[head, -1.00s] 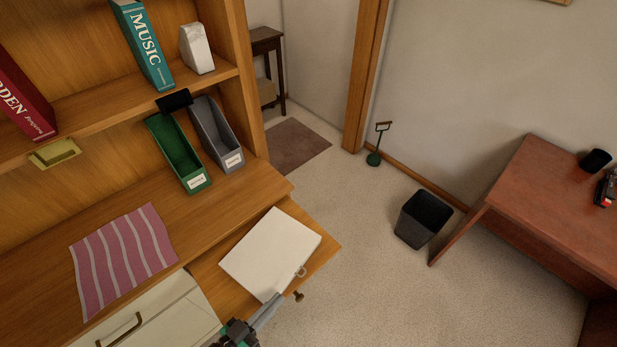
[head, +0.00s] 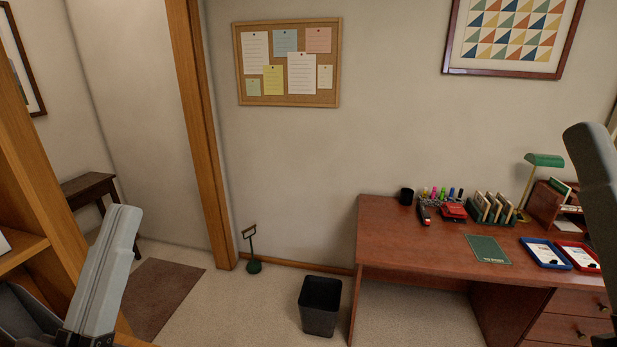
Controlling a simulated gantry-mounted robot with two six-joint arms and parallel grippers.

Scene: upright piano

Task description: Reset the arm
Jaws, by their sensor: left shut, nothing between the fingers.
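My left arm's light grey end with the left gripper (head: 100,275) rises from the lower left corner of the head view, in front of the wooden hutch (head: 45,185). The left gripper is shut and holds nothing. Its fingers are hard to make out at this angle. A dark grey part of my right arm (head: 597,180) stands at the right edge. The right gripper is not in view.
A red-brown desk (head: 415,240) with a lamp (head: 540,163), trays and stationery stands at the right. A black bin (head: 320,305) is on the carpet beside it. A green scoop (head: 253,265) stands by the wall.

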